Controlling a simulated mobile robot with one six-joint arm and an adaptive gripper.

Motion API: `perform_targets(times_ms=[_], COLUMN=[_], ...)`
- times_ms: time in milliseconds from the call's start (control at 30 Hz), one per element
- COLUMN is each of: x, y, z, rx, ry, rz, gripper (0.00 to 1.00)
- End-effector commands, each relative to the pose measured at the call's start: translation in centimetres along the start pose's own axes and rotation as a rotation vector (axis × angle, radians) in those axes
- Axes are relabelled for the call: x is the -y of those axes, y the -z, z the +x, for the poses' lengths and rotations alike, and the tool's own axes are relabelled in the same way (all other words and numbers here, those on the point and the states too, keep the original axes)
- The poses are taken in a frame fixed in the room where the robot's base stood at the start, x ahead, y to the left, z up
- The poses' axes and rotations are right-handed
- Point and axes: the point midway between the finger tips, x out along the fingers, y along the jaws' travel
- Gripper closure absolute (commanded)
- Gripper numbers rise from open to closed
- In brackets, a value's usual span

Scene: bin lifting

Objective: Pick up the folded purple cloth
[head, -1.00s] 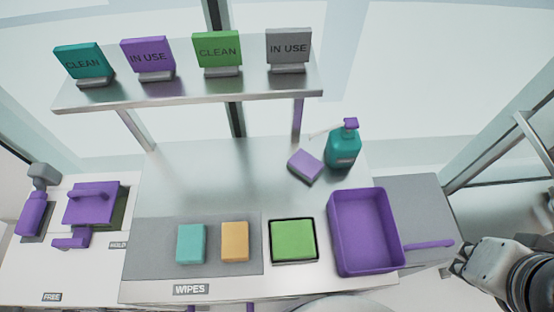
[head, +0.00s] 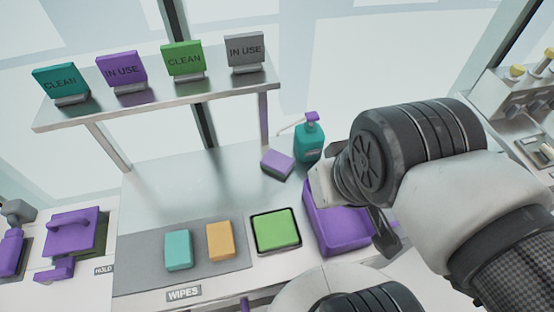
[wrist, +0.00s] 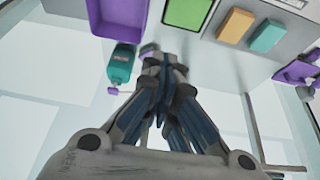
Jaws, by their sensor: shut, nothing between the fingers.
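The folded purple cloth (head: 277,163) is a small light-purple block on the metal counter, just left of the teal bottle (head: 308,140). In the wrist view the cloth (wrist: 148,48) is partly hidden behind my fingers. My gripper (wrist: 163,70) is shut and empty, its fingers pointing toward the counter, apart from the cloth as far as I can tell. In the head view my arm comes in from the right over the purple bin, and my fingertips cannot be made out there.
A purple bin (head: 330,241) stands at the counter's right, partly hidden by my arm. A green cloth (head: 276,230) lies in a dark-edged tray, with orange (head: 220,240) and teal (head: 178,250) cloths to its left. A shelf (head: 150,97) with sign blocks stands behind. The counter's middle is clear.

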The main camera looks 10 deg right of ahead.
Motion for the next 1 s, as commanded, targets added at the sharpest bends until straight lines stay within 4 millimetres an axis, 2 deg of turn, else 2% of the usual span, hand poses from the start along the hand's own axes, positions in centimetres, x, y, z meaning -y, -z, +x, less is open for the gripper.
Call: perform_targets(times_ms=[133,267,367,467,600,733,900,1000], x=[0.0,-0.1,-0.5,-1.1,-1.5,-1.0,1.4,3.2], y=[0.0,0.2,1.2,3.1,6.8,10.2,13.9,15.2], z=[0.0,0.1,0.7,1.9,4.7,8.2,14.1,17.8], rx=[0.000,0.006,0.028,0.055,0.068,0.047,-0.012,-0.049], ry=[0.000,-0.006,-0.033,-0.090,-0.190,-0.271,-0.339,-0.355], rz=[0.000,0.010,0.054,0.138,0.275,0.392,0.525,0.590], gripper=[1.00,0.92,0.85,0.79,0.69,0.61,0.49,0.43])
